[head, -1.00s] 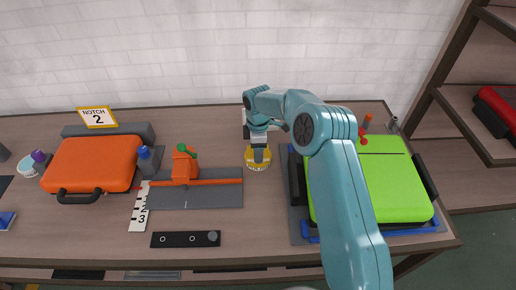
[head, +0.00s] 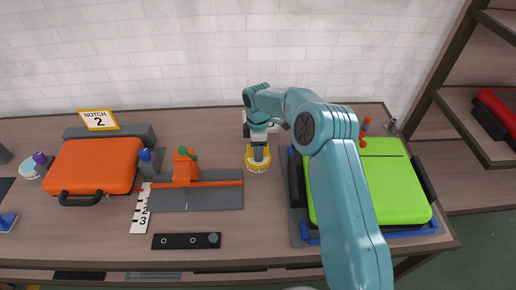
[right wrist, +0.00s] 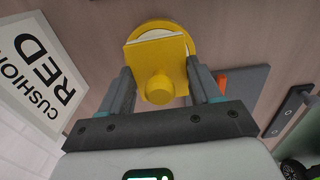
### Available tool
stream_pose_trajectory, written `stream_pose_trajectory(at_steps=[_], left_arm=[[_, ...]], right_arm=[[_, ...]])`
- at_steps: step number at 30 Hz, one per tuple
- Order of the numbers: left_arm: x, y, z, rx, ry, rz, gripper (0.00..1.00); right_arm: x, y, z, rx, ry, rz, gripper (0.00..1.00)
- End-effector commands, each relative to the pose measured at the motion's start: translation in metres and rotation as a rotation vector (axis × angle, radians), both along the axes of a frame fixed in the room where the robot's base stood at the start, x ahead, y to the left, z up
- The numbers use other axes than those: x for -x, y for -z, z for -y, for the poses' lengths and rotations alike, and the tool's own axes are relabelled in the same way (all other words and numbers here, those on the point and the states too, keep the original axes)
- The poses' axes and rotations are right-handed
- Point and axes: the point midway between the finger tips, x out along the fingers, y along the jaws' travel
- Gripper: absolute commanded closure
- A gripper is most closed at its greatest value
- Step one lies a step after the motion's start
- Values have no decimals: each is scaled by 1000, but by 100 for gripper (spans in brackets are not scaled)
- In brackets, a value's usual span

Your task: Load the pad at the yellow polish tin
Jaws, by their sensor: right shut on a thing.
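The yellow polish tin (head: 257,170) stands on the table, between the grey board and the green case. It also shows in the right wrist view as a round yellow rim (right wrist: 188,42) with a pale inside. My right gripper (head: 259,155) points down over the tin. In the right wrist view its two fingers (right wrist: 160,72) are shut on a yellow square pad (right wrist: 150,57) with a round knob. The pad overlaps the tin in that view; I cannot tell whether it touches the polish. My left gripper is not in view.
A lime case (head: 385,185) lies right of my right arm, in a blue-edged tray. An orange case (head: 95,165), a blue-capped bottle (head: 147,162) and an orange fixture (head: 185,168) on a grey board (head: 200,200) stand to the left. A "CUSHION RED" sign (right wrist: 42,70) is close by.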

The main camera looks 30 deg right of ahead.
Motion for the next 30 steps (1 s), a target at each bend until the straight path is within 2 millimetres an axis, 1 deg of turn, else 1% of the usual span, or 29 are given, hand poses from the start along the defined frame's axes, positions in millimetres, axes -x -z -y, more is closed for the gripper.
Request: stream_pose_trajectory(at_steps=[1, 15, 30], left_arm=[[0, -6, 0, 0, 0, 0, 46], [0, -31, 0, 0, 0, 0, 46], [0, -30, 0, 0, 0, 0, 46]], right_arm=[[0, -9, 0, 0, 0, 2, 61], [-1, -49, 0, 1, 0, 3, 61], [0, -50, 0, 1, 0, 2, 61]])
